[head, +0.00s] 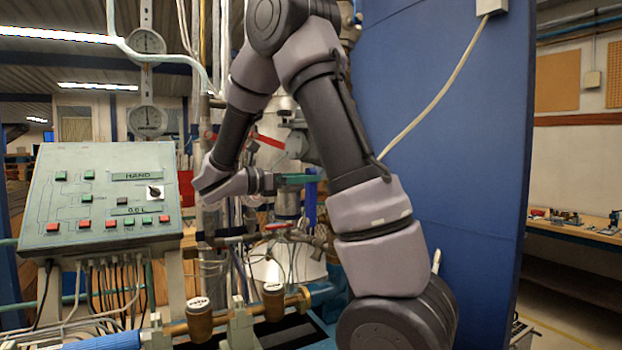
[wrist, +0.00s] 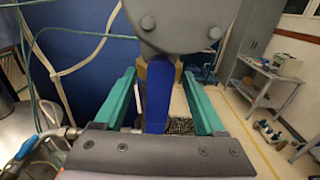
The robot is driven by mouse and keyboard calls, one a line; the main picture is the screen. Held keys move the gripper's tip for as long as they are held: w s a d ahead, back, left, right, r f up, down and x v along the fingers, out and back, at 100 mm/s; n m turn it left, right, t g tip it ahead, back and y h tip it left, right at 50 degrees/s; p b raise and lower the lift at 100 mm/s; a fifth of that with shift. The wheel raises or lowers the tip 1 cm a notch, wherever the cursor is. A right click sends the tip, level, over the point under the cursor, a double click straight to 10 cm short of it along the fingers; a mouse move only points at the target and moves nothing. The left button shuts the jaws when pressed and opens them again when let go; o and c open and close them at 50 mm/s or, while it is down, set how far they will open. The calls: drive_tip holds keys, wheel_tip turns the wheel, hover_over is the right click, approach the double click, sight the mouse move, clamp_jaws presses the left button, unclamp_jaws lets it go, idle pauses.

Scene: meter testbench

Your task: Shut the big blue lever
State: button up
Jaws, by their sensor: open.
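The big blue lever (wrist: 158,98) shows in the wrist view between the two green fingers of my gripper (wrist: 159,74). It hangs down from a grey metal body (wrist: 180,22) at the top of the picture. The fingers are open, one on each side of the lever, with a visible gap on both sides. In the head view my gripper (head: 297,180) points right, and the blue lever (head: 311,202) shows as a narrow upright strip at its fingers. My arm hides part of the valve and pipework there.
A control panel (head: 105,195) with red and green buttons stands at the left. A red lever (head: 268,140) is just above my gripper. Pipes with brass-coloured fittings (head: 199,318) run below. A large blue wall panel (head: 455,150) stands close on the right.

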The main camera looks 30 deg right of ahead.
drive_tip(key=shift+d, duration=1.05)
clamp_jaws()
idle(0.7)
